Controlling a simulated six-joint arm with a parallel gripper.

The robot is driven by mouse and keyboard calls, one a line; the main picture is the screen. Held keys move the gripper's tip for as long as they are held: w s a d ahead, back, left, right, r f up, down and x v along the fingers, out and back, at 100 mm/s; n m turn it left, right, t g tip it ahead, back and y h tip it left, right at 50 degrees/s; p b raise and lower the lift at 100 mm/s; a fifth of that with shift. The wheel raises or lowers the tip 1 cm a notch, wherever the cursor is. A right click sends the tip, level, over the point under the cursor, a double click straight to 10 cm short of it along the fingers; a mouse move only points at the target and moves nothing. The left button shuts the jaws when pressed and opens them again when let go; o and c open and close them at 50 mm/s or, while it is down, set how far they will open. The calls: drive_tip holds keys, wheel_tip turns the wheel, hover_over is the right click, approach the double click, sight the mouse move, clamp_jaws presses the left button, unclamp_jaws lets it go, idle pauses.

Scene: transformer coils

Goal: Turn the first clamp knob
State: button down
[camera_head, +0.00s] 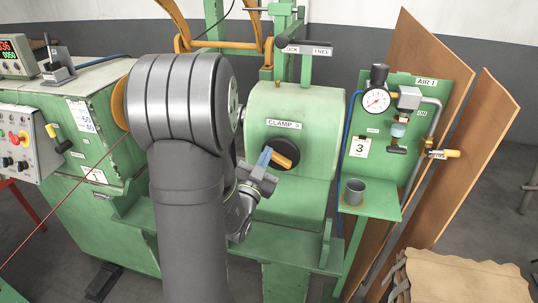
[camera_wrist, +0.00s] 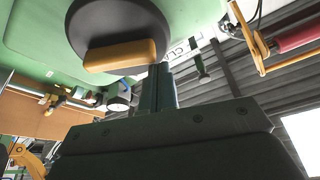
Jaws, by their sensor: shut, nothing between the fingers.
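A clamp knob, a black disc with a yellow-orange bar handle (camera_head: 284,160), sits on the front of the green housing in the head view. In the wrist view the black disc (camera_wrist: 116,20) and yellow bar (camera_wrist: 120,56) fill the upper left. My gripper (camera_head: 264,156) is shut and empty, its blue-grey fingers at the left end of the bar. In the wrist view the fingertips (camera_wrist: 160,68) are beside the bar's right end; I cannot tell whether they touch it. My arm hides the area left of the knob.
A green panel with a pressure gauge (camera_head: 376,101) stands right of the housing. A grey cup (camera_head: 354,191) sits on its shelf. A lock lever (camera_head: 306,48) stands above the housing. A control box (camera_head: 22,143) is at the left. Brown boards lean at the right.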

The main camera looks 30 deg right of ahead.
sight(270, 164)
wheel_tip(270, 164, down, 7)
drive_tip(key=d+n+t+y, duration=0.1)
drive_tip(key=n+t+y, duration=0.2)
drive_tip(key=n+y, duration=0.6)
drive_tip(key=s+n, duration=0.1)
drive_tip(key=n, duration=1.6)
drive_tip(key=shift+n, duration=0.4)
drive_tip(key=shift+d+r, duration=0.1)
